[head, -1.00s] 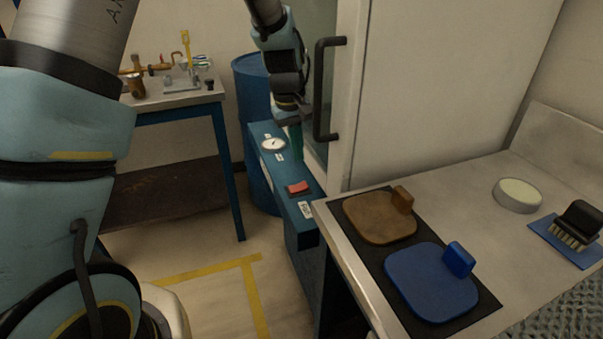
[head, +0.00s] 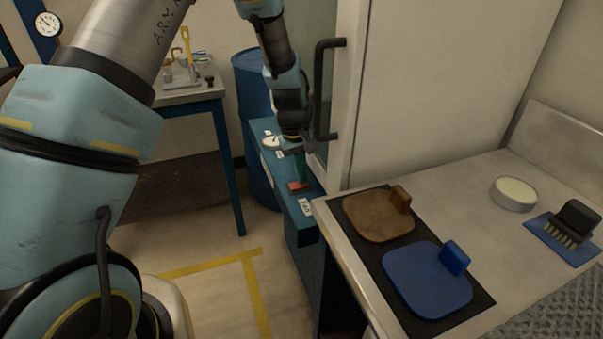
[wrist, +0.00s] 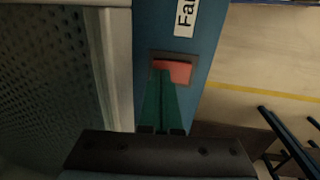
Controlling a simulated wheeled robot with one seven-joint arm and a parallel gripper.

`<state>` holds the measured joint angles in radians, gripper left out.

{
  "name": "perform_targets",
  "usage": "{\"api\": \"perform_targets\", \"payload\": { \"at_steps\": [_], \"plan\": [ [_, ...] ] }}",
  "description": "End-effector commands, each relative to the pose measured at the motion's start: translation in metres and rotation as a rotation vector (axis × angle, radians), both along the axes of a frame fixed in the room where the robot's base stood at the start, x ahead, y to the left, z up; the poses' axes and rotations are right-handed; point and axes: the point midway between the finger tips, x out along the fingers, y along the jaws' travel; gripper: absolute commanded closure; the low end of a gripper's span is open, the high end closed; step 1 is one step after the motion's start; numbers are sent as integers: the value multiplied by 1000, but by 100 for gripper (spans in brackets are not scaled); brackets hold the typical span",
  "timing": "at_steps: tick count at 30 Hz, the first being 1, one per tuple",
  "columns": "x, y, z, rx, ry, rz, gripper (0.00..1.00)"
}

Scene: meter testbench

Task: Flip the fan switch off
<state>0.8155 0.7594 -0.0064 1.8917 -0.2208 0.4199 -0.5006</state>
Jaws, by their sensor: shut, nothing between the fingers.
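The fan switch (head: 299,187) is a red rocker on the top of a narrow blue panel (head: 290,207). In the wrist view the red rocker (wrist: 178,70) sits in a dark frame, beside a white label (wrist: 187,14) of which "Fa" is readable. My gripper (head: 301,180) points down with its green fingers shut and empty. In the wrist view the fingertips (wrist: 164,74) overlap the near-left part of the rocker. I cannot tell whether they touch it. My fingers hide part of the rocker.
A white dial (head: 271,142) sits further back on the panel. A cabinet with a black handle (head: 320,100) stands close to my gripper's right. A counter (head: 455,205) with brown and blue paddles is at the front right. A blue barrel (head: 252,85) is behind.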

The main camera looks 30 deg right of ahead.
Motion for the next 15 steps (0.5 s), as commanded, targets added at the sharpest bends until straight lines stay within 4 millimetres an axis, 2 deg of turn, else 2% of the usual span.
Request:
{"api": "perform_targets", "payload": {
  "at_steps": [8, 15],
  "plan": [
    [-1, 0, -3, 2, 1, 0, 100],
    [0, 9, -2, 4, 3, 2, 100]
  ]
}}
